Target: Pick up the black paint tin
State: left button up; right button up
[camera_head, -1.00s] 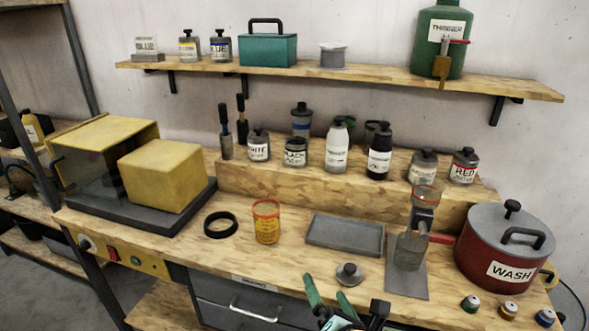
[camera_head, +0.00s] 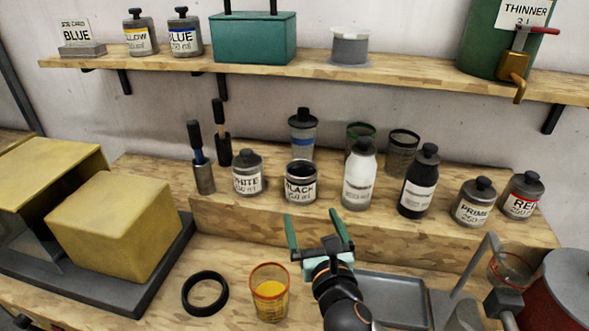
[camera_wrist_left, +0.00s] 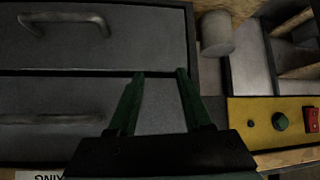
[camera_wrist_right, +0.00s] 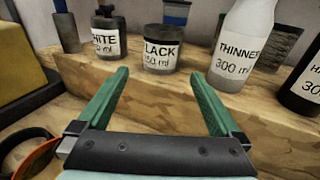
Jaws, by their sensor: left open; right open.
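The black paint tin (camera_head: 300,187) is a small grey tin with a white BLACK label, upright on the raised wooden step. Its top looks dark and has no knob. My right gripper (camera_head: 314,216) is open and empty, in front of and lower than the tin, pointing toward it. In the right wrist view the black tin (camera_wrist_right: 161,50) stands ahead, between and beyond the open fingers (camera_wrist_right: 159,76), not touched. My left gripper (camera_wrist_left: 160,74) is open and empty, facing the grey drawer fronts below the bench; it is not in the head view.
The white tin (camera_head: 248,177) stands close left of the black tin and the white thinner bottle (camera_head: 358,180) to its right. Behind is a blue-banded container (camera_head: 302,135). The wall shelf (camera_head: 300,75) runs above. A yellow-filled cup (camera_head: 269,294) and black ring (camera_head: 205,293) are on the bench.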

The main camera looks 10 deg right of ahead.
aim_at(303, 193)
jog(key=w, duration=0.6)
jog(key=shift+w, duration=0.3)
jog(key=shift+w+d+f, duration=0.1)
jog(key=shift+w+f, duration=0.1)
jog(key=shift+w, duration=1.3)
jog(key=shift+w+d+f, duration=0.1)
jog(key=shift+w+f, duration=0.1)
jog(key=shift+w, duration=1.3)
jog(key=c, duration=1.5)
jog(key=shift+r, duration=0.1)
jog(key=shift+c, duration=0.4)
jog(key=shift+r, duration=0.1)
